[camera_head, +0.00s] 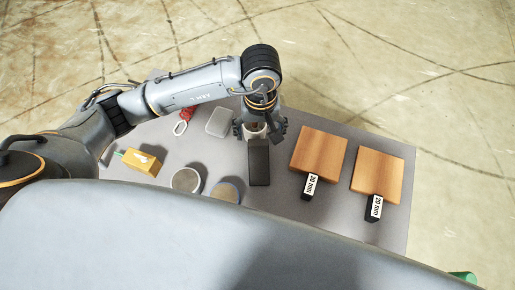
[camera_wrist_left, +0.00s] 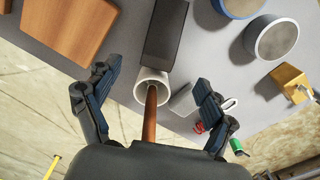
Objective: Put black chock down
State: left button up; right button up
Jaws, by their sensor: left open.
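The black chock (camera_head: 259,165) lies flat on the grey table, a long dark block just in front of my left gripper (camera_head: 258,133). In the left wrist view the chock (camera_wrist_left: 165,35) lies beyond the fingertips. My left gripper (camera_wrist_left: 148,82) is open, its two dark fingers spread wide and apart from the chock. Between the fingers is a white cylinder (camera_wrist_left: 151,78) with a brown rod (camera_wrist_left: 150,115) running back toward the palm; it stands close to the chock's near end. My right gripper is not in view.
Two round grey-topped pieces (camera_head: 186,180) (camera_head: 228,190), a yellow box (camera_head: 142,161), a grey box (camera_head: 219,122) and a red-and-white item (camera_head: 183,122) lie left.

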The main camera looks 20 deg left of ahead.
aim_at(259, 154)
pick_arm(q)
jog(key=f, duration=0.3)
jog(key=f+p, duration=0.1)
jog(key=f, duration=0.3)
jog(key=shift+s+d+f, duration=0.15)
jog(key=shift+s+f, duration=0.05)
notch_tip(259, 154, down, 4)
jog(key=shift+s+f+p, duration=0.1)
jog(key=shift+f+p, duration=0.15)
jog(key=shift+p, duration=0.6)
jog(key=shift+a+f, duration=0.2)
jog(key=shift+f, duration=0.45)
jog(key=c, duration=1.6)
grip_shut()
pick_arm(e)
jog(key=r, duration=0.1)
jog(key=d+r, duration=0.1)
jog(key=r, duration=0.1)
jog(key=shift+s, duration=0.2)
pick_arm(q)
jog(key=shift+r, duration=0.2)
